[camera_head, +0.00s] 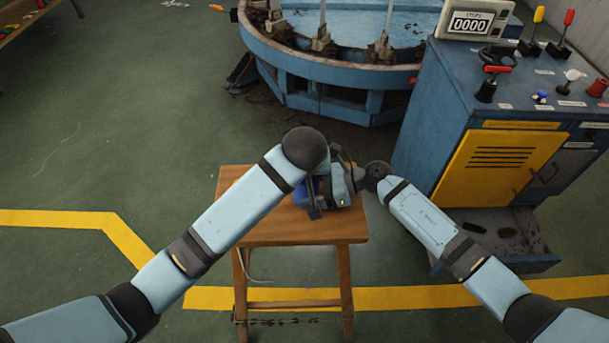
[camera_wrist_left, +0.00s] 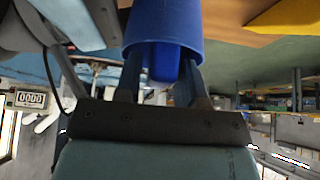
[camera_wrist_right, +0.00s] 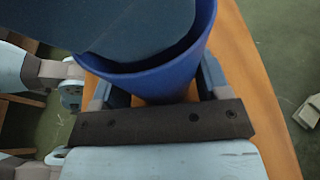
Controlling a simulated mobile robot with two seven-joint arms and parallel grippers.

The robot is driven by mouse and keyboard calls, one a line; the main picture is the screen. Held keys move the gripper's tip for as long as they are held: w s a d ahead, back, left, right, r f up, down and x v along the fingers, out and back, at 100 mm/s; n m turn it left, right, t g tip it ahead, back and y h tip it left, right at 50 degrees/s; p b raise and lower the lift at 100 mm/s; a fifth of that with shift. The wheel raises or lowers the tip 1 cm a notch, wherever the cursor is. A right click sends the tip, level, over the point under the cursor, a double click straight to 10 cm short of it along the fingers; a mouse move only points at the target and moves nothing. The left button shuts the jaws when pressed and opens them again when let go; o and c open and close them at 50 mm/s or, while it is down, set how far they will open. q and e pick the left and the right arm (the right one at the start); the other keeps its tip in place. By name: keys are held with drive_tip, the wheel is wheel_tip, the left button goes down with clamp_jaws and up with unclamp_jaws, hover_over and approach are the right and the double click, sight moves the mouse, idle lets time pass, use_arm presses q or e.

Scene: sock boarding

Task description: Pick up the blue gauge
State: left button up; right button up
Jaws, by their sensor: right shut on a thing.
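The blue gauge is a hollow, cup-like blue piece (camera_wrist_right: 152,82). In the head view it shows as a small blue patch (camera_head: 299,194) above the stool, partly hidden by my left arm. My right gripper (camera_head: 320,190) is shut on it, with one finger on each side in the right wrist view. A dark blue-grey shape covers part of its opening there. In the left wrist view, the fingers of my left gripper (camera_wrist_left: 160,72) are apart, reaching the rim of the blue piece (camera_wrist_left: 163,28). Whether they grip it is unclear. The head view hides the left fingers.
The wooden stool (camera_head: 270,230) stands below both grippers. A blue control cabinet (camera_head: 430,115) with a yellow door is on the right. A round blue machine (camera_head: 330,75) stands behind. Green floor is clear on the left.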

use_arm(q)
clamp_jaws()
drive_tip(key=shift+r, duration=0.1)
wheel_tip(320, 180, up, 18)
idle(0.5)
idle(0.4)
